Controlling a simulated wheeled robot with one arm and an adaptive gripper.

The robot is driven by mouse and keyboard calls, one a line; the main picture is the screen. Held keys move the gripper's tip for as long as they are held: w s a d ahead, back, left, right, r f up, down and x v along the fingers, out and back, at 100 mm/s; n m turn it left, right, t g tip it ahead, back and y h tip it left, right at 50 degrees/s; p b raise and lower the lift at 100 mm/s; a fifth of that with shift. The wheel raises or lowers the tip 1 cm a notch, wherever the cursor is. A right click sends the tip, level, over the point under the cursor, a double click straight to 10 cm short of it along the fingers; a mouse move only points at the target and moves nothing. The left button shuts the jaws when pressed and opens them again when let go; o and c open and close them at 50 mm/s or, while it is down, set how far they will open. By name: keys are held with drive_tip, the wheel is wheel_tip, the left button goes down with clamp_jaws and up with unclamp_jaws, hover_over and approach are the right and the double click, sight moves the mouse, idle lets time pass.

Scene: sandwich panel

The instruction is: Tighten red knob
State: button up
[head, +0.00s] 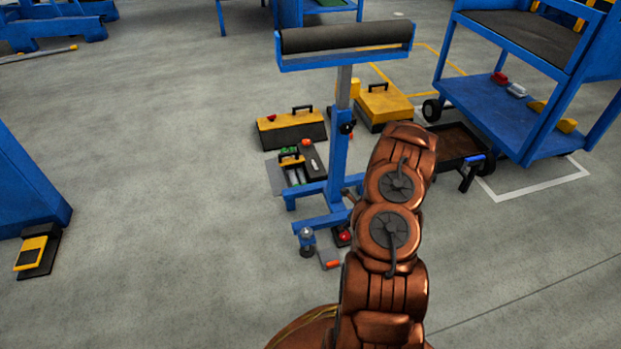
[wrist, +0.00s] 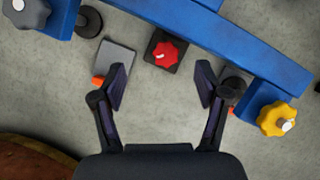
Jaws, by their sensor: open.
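The red knob (wrist: 167,52) is a lobed knob on a dark square base, beside a blue beam, in the upper middle of the wrist view. It also shows in the head view (head: 345,237), low by the foot of the blue roller stand (head: 338,150), partly hidden by my arm. My gripper (wrist: 163,80) is open, with one finger on each side below the red knob in the picture. Nothing is between the fingers. In the head view the gripper is hidden behind my copper-coloured arm.
A yellow knob (wrist: 276,118) sits right on a blue block, and a grey knob (wrist: 27,10) is at the upper left. Toolboxes (head: 292,128) stand behind the roller stand. A blue cart (head: 520,110) is at the right. The floor at left centre is clear.

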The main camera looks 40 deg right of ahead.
drive_tip(key=w+a+r+n+y+p, duration=0.1)
drive_tip(key=w+a+r+n+p, duration=0.2)
drive_tip(key=r, duration=0.7)
drive_tip(key=w+a+r+n+t+y+p, duration=0.1)
drive_tip(key=w+a+r+n+p, duration=0.2)
drive_tip(key=w+a+r, duration=0.3)
drive_tip(key=shift+w+a+r+n+t, duration=0.35)
drive_tip(key=shift+a+r, duration=0.5)
drive_tip(key=shift+r, duration=1.5)
